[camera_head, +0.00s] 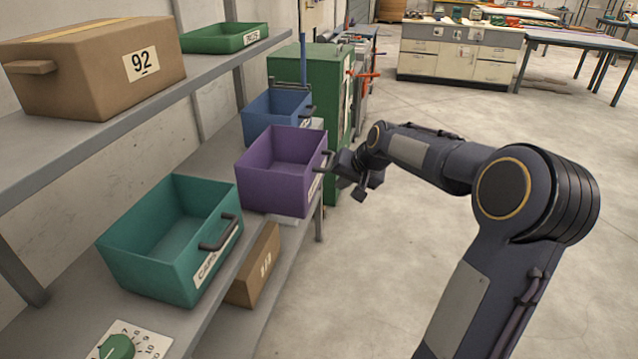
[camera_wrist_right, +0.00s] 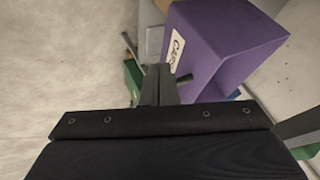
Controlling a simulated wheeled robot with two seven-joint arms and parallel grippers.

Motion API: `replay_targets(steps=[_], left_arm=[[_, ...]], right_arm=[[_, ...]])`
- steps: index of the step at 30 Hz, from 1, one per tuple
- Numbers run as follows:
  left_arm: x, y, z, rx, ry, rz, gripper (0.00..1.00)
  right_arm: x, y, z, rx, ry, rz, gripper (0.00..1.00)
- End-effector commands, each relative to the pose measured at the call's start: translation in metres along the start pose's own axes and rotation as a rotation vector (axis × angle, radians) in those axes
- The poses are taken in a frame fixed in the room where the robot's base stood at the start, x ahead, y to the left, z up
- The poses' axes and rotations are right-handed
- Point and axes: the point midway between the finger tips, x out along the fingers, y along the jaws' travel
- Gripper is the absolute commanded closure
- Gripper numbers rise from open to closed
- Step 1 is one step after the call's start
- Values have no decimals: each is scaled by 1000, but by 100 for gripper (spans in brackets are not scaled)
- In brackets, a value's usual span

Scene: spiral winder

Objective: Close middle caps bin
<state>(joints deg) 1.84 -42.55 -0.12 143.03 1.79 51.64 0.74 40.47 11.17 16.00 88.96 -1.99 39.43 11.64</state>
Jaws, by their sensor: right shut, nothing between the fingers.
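The purple bin (camera_head: 285,175) is the middle one of three open bins in a row on the lower shelf. Its dark front handle (camera_head: 322,165) faces the aisle, and its front seems to stick out past the shelf edge. My right gripper (camera_head: 352,182) is shut and empty, just in front of that handle. In the right wrist view the closed fingers (camera_wrist_right: 159,84) point toward the purple bin (camera_wrist_right: 228,45), with its handle (camera_wrist_right: 184,79) close beside them. I cannot tell whether they touch. A white label (camera_wrist_right: 176,48) shows on the bin's front. My left gripper is not in view.
A teal bin (camera_head: 165,250) stands nearer and a blue bin (camera_head: 265,122) farther along the shelf. The upper shelf holds a cardboard box (camera_head: 90,75) and a green tray (camera_head: 215,40). A green cabinet (camera_head: 315,75) stands behind the row. The floor to the right is clear.

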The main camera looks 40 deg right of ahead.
Motion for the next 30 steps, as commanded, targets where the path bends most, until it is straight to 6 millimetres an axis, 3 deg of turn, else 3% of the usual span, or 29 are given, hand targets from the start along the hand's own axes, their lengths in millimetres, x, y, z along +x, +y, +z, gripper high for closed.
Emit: replay_targets(steps=[12,15,19,30], left_arm=[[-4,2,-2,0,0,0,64],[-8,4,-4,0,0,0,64],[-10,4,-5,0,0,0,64],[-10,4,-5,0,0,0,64]], right_arm=[[87,-1,2,-1,-6,-2,100],[91,-20,1,-5,-3,-5,100],[98,-31,1,-4,-2,-2,100],[102,-36,1,-1,-1,-1,100]])
